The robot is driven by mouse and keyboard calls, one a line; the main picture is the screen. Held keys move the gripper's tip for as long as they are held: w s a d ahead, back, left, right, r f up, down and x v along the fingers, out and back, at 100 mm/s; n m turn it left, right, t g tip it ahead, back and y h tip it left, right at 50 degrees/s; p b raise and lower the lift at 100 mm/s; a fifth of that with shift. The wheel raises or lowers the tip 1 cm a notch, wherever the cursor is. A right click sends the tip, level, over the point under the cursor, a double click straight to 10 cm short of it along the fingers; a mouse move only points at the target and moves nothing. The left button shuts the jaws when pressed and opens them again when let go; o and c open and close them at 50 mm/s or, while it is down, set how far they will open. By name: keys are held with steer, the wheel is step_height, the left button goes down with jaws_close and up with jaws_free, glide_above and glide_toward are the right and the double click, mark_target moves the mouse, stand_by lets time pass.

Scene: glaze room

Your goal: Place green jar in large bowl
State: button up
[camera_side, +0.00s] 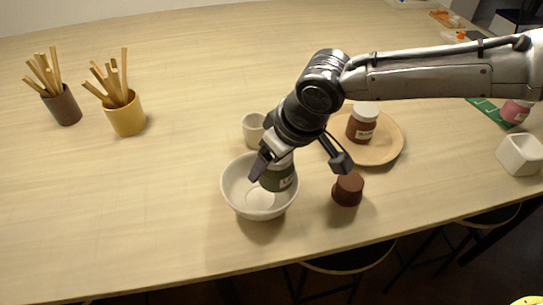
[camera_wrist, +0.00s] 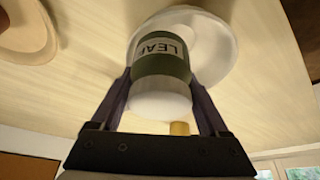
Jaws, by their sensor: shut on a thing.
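My gripper (camera_wrist: 160,105) is shut on the green jar (camera_wrist: 162,66), which has a pale lid and a label reading "LEAF" in the wrist view. In the side view the green jar (camera_side: 278,179) is over the right part of the large white bowl (camera_side: 232,197), below my wrist. The large bowl also shows behind the jar in the wrist view (camera_wrist: 222,45). I cannot tell whether the jar touches the bowl. The bowl's inside looks empty apart from the jar.
A small white cup (camera_side: 252,130) stands just behind the bowl. A brown cup (camera_side: 348,190) stands to its right. A wooden plate (camera_side: 388,152) holds a brown jar (camera_side: 362,124). Two pots of sticks, brown (camera_side: 63,106) and yellow (camera_side: 127,118), stand at left. The front left table is clear.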

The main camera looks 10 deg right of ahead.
mark_target(288, 173)
steer(key=o, duration=1.5)
steer(key=shift+o, duration=0.2)
steer(key=shift+r, duration=0.15)
steer(key=shift+r, duration=0.4)
steer(key=v, duration=1.2)
steer(key=shift+r, duration=0.1)
